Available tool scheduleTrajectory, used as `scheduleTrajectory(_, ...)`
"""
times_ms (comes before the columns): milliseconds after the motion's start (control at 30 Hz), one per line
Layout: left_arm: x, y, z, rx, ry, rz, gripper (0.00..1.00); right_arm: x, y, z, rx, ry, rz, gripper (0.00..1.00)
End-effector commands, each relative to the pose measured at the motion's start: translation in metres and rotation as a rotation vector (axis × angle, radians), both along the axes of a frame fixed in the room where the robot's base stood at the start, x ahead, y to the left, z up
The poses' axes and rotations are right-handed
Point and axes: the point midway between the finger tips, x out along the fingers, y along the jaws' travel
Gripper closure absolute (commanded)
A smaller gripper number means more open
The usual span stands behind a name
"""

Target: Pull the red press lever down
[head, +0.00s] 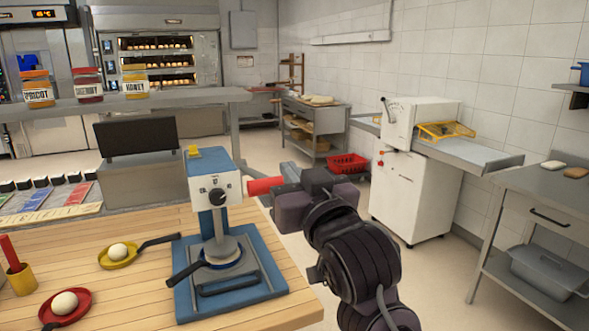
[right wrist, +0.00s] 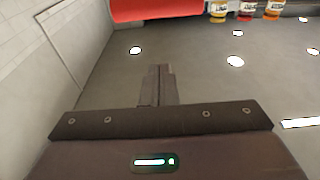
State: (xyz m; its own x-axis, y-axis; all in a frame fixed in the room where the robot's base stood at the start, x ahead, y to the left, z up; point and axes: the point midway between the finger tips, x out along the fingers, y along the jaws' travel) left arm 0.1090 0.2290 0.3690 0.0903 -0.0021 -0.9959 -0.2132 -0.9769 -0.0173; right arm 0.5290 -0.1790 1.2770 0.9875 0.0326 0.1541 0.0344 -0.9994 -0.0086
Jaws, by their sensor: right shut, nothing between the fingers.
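The blue press (head: 214,185) stands on its blue base on the wooden table, with a white dial panel on its head. Its red press lever (head: 264,186) sticks out to the right from the head, roughly level. My right gripper (head: 288,172) is shut and empty at the lever's outer end; I cannot tell if it touches. In the right wrist view the shut fingers (right wrist: 158,85) point toward the red lever (right wrist: 155,10), which crosses the top edge. My left gripper is not in view.
A yellow pan (head: 118,262) and a red pan (head: 72,295), each with a pale ball, lie left of the press. A pan sits under the press head. Jars (head: 88,84) stand on a shelf behind.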

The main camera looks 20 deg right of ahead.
Motion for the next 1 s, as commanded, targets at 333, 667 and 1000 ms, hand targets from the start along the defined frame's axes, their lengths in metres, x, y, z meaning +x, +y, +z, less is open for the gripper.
scheduleTrajectory(333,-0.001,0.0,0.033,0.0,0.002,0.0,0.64,0.071,0.002,0.013,-0.006,-0.001,-0.001,1.0)
scheduleTrajectory(667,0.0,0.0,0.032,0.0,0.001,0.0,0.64,0.061,0.002,-0.026,-0.006,-0.003,0.0,1.0)
scheduleTrajectory(1000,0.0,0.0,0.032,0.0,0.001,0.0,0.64,0.061,0.002,-0.027,-0.006,-0.005,-0.001,1.0)
